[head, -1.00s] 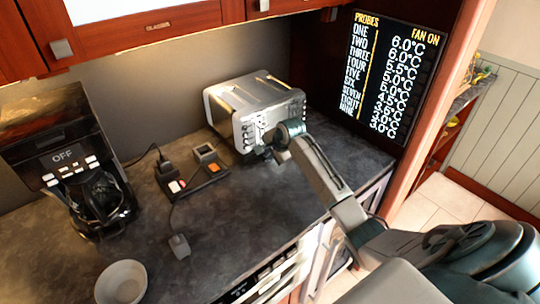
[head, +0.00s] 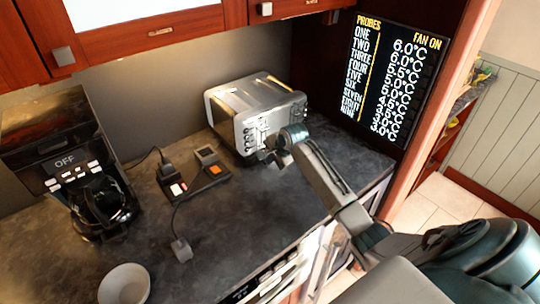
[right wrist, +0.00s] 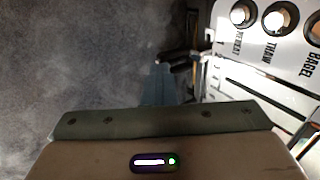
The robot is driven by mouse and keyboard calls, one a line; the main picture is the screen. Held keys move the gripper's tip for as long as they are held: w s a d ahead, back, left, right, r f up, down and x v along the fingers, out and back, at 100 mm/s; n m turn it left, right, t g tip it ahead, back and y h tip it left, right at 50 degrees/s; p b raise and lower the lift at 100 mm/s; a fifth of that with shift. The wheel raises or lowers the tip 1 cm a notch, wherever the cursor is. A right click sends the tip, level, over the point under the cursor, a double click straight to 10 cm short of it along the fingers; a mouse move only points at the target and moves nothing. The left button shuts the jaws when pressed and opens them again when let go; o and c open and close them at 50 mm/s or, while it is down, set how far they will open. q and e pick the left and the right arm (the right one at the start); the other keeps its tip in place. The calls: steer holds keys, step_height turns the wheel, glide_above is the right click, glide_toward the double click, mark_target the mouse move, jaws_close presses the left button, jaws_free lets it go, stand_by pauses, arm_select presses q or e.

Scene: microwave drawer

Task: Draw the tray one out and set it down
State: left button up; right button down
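A silver toaster (head: 258,112) stands on the dark counter against the back wall, its control face turned to the front right. In the right wrist view its white panel (right wrist: 240,48) shows knobs marked REHEAT, THAW and BAGEL. My right gripper (head: 272,157) is low in front of that face, very close to it. In the right wrist view the gripper (right wrist: 168,68) points at the toaster's lower edge, by a small dark piece there; whether they touch is unclear. I cannot make out a separate tray or the gap between the fingers. My left gripper is not in view.
A coffee maker (head: 75,165) marked OFF stands at the left. A small box with a plug and switches (head: 190,178) sits left of the toaster, its cord running to a grey plug (head: 181,250). A white bowl (head: 124,285) is at the front. The counter's middle (head: 235,225) is clear.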

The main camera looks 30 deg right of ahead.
steer(key=shift+s, duration=0.45)
steer(key=shift+s+d+r+p, duration=0.1)
steer(key=shift+s+d+p, duration=0.15)
steer(key=shift+s+p, duration=0.75)
steer(key=shift+s+d+p, duration=0.15)
steer(key=shift+s+p, duration=1.75)
steer(key=shift+s, duration=0.05)
steer(key=shift+s+d, duration=0.1)
steer(key=shift+s, duration=1.4)
steer(key=shift+s+d, duration=0.15)
steer(key=shift+s, duration=1.85)
steer(key=shift+s+d, duration=0.15)
steer(key=shift+s, duration=1.85)
